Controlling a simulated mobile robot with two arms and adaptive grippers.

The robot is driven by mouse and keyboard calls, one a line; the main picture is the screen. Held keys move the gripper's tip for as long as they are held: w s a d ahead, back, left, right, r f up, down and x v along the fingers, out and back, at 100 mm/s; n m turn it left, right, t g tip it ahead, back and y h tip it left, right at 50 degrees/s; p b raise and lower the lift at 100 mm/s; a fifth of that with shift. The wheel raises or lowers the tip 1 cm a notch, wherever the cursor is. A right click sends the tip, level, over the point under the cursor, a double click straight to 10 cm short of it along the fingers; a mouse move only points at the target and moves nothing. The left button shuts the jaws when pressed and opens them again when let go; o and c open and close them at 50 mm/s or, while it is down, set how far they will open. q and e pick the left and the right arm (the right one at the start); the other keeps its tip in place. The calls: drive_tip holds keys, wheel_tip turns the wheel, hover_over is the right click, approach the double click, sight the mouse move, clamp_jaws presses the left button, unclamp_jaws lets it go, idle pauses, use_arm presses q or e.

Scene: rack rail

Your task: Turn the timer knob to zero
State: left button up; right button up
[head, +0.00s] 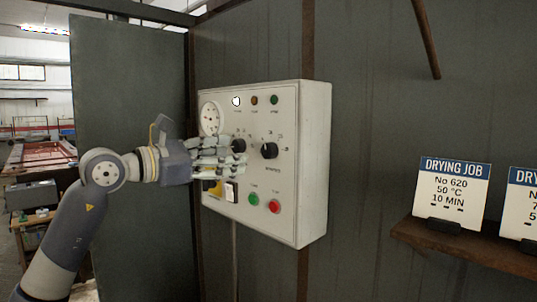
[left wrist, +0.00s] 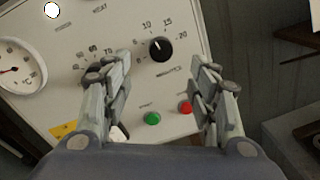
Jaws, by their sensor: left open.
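The timer knob (head: 269,150) is the right one of two black knobs on a white control panel (head: 312,165), with minute numbers around it. In the left wrist view the timer knob (left wrist: 161,49) shows a pale mark pointing up and slightly left, roughly toward the 10. My left gripper (head: 236,152) is in front of the panel, to the left of the timer knob in the head view. In the left wrist view my open left gripper (left wrist: 164,75) has the timer knob beyond the gap between its fingers, apart from both. My right gripper is in neither view.
The other knob (head: 238,146) is close to my left fingers and partly hidden in the wrist view. A dial gauge (head: 210,118), green button (head: 253,199), red button (head: 274,206) and white switch (head: 231,192) are nearby. A shelf (head: 460,248) holds job cards (head: 450,193).

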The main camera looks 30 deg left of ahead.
sight(266, 150)
use_arm(q)
drive_tip(key=p+x, duration=0.3)
drive_tip(key=x, duration=0.6)
drive_tip(key=shift+r, duration=0.15)
drive_tip(key=shift+w+d, duration=0.1)
drive_tip(key=shift+w, duration=0.1)
drive_tip(key=shift+w+d, duration=0.1)
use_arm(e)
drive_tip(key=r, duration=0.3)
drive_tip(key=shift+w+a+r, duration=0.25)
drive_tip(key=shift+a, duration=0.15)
use_arm(q)
drive_tip(key=c, duration=1.1)
